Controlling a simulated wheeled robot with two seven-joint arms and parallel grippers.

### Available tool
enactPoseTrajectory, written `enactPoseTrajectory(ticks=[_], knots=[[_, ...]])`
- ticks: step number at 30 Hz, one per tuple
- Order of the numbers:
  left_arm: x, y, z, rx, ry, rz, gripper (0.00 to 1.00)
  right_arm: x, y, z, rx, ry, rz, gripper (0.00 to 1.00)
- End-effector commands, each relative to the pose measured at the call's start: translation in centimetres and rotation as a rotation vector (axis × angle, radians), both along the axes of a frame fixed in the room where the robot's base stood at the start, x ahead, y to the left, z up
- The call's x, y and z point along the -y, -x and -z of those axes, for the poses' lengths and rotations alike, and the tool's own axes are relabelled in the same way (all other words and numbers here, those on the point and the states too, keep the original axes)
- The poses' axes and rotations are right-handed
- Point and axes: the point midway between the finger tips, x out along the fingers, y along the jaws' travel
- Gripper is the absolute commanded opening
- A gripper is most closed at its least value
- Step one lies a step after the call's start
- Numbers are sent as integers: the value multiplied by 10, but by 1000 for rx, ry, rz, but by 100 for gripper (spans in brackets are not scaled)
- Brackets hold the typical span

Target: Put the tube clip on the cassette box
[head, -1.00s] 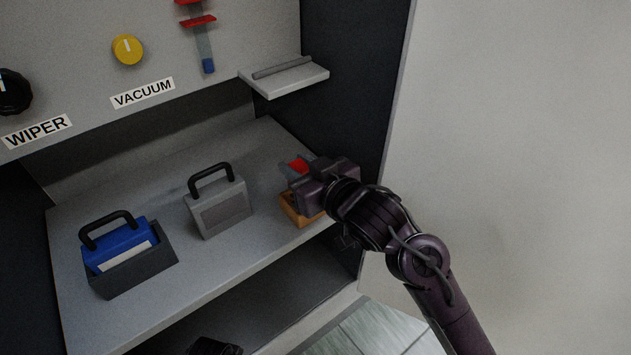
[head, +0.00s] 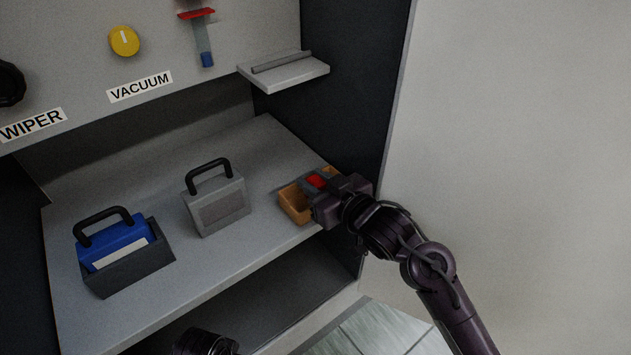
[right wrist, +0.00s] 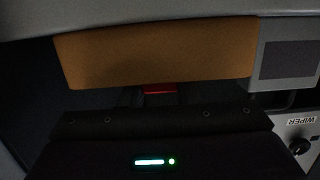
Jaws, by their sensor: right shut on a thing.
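The red tube clip (head: 317,181) is held in my right gripper (head: 313,188), whose jaws are shut on it. Gripper and clip are over the orange tray (head: 295,205) at the right end of the shelf. In the right wrist view a bit of the red clip (right wrist: 158,89) shows in front of the tray's orange wall (right wrist: 155,50); most of the clip is hidden. A grey box with a black handle (head: 218,206) stands left of the tray. A blue box with a black handle (head: 118,243) sits tilted in a dark holder. Which one is the cassette box is unclear.
A small ledge with a grey rod (head: 285,72) juts out above the tray. A tube with a red bar and a blue end (head: 205,45) hangs on the panel, near a yellow knob (head: 124,41). The shelf between the grey box and tray is clear.

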Motion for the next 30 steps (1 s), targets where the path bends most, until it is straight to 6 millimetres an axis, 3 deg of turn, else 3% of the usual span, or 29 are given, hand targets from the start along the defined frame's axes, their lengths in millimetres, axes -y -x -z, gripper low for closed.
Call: enactPoseTrajectory(ticks=[4, 5, 10, 20, 24, 30], knots=[[0, 0, -1, 0, 0, 0, 36, 0, 0, 3, 0, 0, 0, 7], [0, 0, -2, 1, 0, 0, 36, 0, 0, 3, 0, 0, 0, 30], [0, 0, -2, 1, 0, 0, 36, 0, 0, 3, 0, 0, 0, 50], [0, -1, -3, 3, 1, 0, 36, 0, 0, -2, 1, -1, 0, 50], [0, -1, 1, 9, 3, -3, 36, 11, 14, -4, -1, 1, 2, 50], [-2, -4, 25, 7, 1, -11, 36, 36, 50, -13, -2, 4, 0, 50]])
